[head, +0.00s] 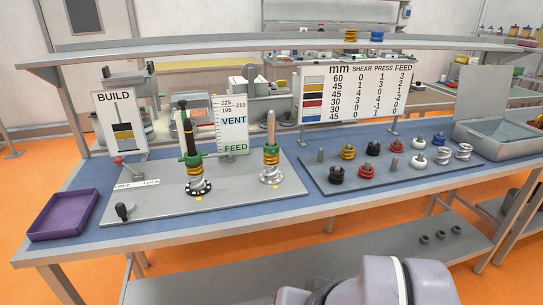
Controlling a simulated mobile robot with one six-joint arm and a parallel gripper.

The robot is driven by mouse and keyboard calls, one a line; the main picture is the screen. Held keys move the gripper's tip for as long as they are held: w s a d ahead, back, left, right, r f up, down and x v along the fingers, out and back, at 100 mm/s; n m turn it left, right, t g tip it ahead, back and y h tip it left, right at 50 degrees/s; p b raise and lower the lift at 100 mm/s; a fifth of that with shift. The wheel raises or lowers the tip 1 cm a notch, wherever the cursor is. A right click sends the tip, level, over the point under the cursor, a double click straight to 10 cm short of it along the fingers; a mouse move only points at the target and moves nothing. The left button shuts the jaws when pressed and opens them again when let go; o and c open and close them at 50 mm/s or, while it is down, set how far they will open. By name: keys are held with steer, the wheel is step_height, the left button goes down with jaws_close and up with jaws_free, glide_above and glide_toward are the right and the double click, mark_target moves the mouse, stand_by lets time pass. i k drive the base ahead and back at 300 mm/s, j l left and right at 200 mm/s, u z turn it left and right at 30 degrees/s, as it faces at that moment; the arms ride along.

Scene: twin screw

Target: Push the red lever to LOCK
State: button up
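The red lever (118,160) has a red knob and a pale stem. It stands at the left rear of a grey plate on the blue bench, in front of the BUILD sign. Its knob leans to the left. A white label strip (137,184) in front of it seems to read FREE on the left and LOCK on the right, in small blurred print. The knob is on the FREE side. My gripper is not in view; only a pale link of my arm shows at the bottom right.
Two upright posts with green collars, the left (188,150) and right (270,150), stand right of the lever. A black-knobbed handle (122,210) is in front of it. A purple tray (66,214) lies left. A rack plate (400,175) holds several coloured springs.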

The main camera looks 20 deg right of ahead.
mark_target(118, 161)
steer(key=i+j+z, duration=0.1)
steer(key=j, duration=0.2)
steer(key=i+j+z, duration=0.1)
steer(key=j, duration=0.25)
steer(key=i+j+z, duration=0.25)
steer(key=j, duration=0.4)
